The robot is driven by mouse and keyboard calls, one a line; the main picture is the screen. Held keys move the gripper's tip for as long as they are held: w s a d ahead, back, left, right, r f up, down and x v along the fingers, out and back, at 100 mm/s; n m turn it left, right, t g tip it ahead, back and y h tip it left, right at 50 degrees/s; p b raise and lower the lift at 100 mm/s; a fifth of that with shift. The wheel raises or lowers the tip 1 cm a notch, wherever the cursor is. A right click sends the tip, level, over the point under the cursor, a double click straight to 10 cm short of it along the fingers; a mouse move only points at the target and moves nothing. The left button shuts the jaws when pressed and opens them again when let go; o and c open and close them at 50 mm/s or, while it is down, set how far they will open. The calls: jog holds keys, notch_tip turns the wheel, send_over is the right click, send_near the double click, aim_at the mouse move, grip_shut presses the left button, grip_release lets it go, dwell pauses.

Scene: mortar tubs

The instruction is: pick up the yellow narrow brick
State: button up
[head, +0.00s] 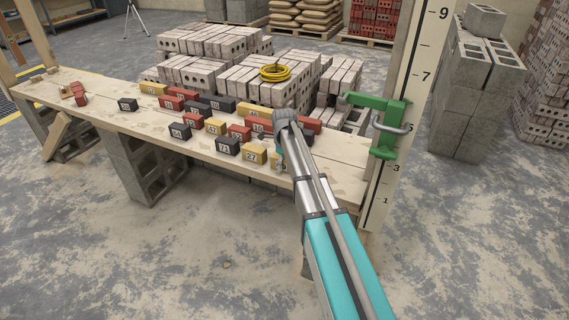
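Several yellow bricks with number labels stand among red and black ones on a plank bench (100,105). One yellow brick (153,89) is at the back left, one (215,127) is mid-group, and one (254,153) marked 27 is at the front. Another yellow brick (252,109) is at the back, left of my wrist. I cannot tell for sure which is the narrow one. My gripper (279,154) is at the right end of the group, mostly hidden by my arm and wrist. Its fingers do not show clearly, nor whether it holds anything.
Black brick 71 (228,145) stands close left of brick 27. A green clamp (386,125) is on a tall ruled post (407,100) at the bench's right end. Pale brick stacks (200,73) and a yellow coil (275,72) are behind. The bench's left part is mostly clear.

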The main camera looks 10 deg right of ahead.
jog(key=c, duration=0.9)
jog(key=shift+r, duration=0.1)
jog(key=shift+r+p, duration=1.25)
jog(key=shift+p, duration=0.1)
jog(key=s+r+p, duration=0.3)
jog(key=s, duration=0.1)
jog(key=s+r+p, duration=0.4)
jog(key=s, duration=0.1)
jog(key=s+r+p, duration=0.3)
jog(key=s, duration=0.2)
jog(key=shift+a+r, duration=0.15)
jog(key=shift+a, duration=0.1)
